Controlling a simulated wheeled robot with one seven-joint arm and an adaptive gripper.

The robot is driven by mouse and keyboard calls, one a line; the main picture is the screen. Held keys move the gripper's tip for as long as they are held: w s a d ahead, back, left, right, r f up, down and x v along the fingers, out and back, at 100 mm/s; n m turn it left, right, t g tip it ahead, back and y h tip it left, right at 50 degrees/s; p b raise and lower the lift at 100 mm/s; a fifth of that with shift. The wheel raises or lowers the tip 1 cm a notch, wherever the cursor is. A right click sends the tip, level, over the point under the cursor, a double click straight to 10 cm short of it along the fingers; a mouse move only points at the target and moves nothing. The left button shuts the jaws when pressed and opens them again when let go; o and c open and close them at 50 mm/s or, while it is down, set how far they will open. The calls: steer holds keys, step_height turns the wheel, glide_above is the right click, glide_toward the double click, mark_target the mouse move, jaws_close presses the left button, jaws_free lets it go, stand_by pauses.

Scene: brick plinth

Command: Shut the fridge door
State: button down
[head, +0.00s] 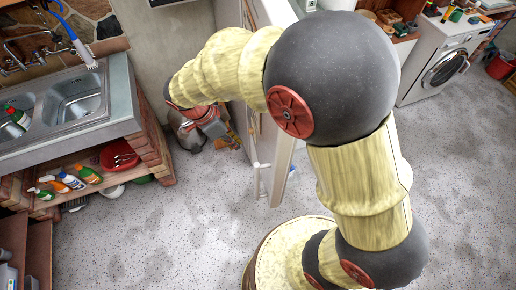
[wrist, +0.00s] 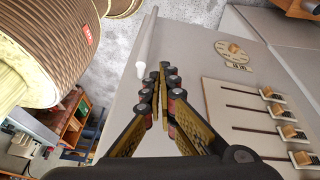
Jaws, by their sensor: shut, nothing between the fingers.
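The fridge (head: 254,14) stands at the back middle in the head view, largely hidden behind my arm. Its pale door (head: 283,160) seems to stand out from the body toward the camera, with a white handle (head: 258,178) near its edge. My gripper (head: 234,142) is to the left of the door, in front of its outer face. In the wrist view, the pale door surface (wrist: 200,50) fills the middle, with the white handle (wrist: 147,45) beyond the fingers. My gripper (wrist: 164,78) is shut and empty. Whether the fingertips touch the door I cannot tell.
A sink counter (head: 120,90) with brick supports and bottles below is on the left. A washing machine (head: 443,65) stands at the back right. The speckled floor (head: 170,230) is clear at the front left. A dial (wrist: 235,50) and a slider panel (wrist: 255,110) show in the wrist view.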

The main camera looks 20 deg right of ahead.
steer(key=s+d+f+m+p, duration=0.1)
steer(key=d+f+m, duration=0.1)
steer(key=d+f, duration=0.5)
steer(key=shift+s+d+f+m, duration=0.3)
steer(key=shift+d+f+m, duration=0.1)
steer(key=shift+f, duration=0.7)
